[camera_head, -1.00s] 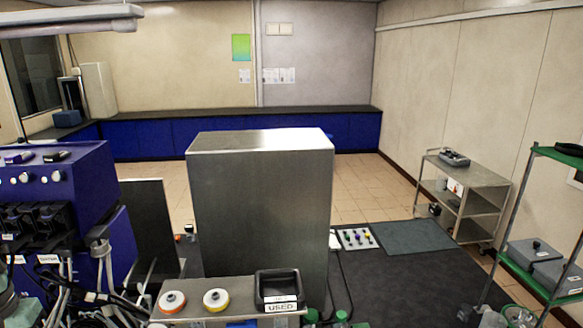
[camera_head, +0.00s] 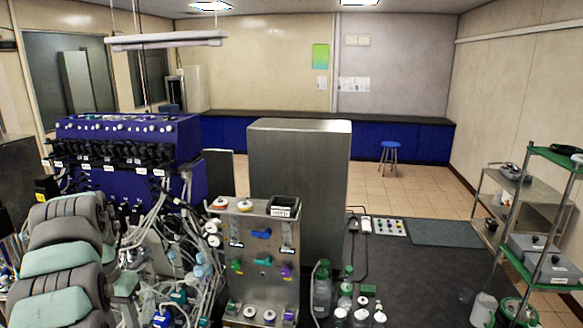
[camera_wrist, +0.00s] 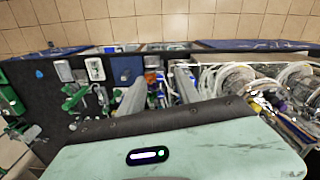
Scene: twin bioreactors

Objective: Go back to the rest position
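My gripper (camera_wrist: 159,88) shows in the wrist view as two grey fingers beyond my pale green wrist housing. The fingers are spread apart with a visible gap and nothing held between them. They point over the crowded bench and dark mat, seen from above. In the head view my grey and pale green arm is folded at the lower left; its fingertips cannot be made out there.
The blue bioreactor unit (camera_head: 130,175) with tangled tubes is close to my arm. A steel panel (camera_head: 262,262) and tall steel cabinet (camera_head: 298,180) stand in the middle. Bottles (camera_head: 322,290) stand beside them. A green-framed rack (camera_head: 548,275) is at right. The dark mat (camera_head: 430,275) has free room.

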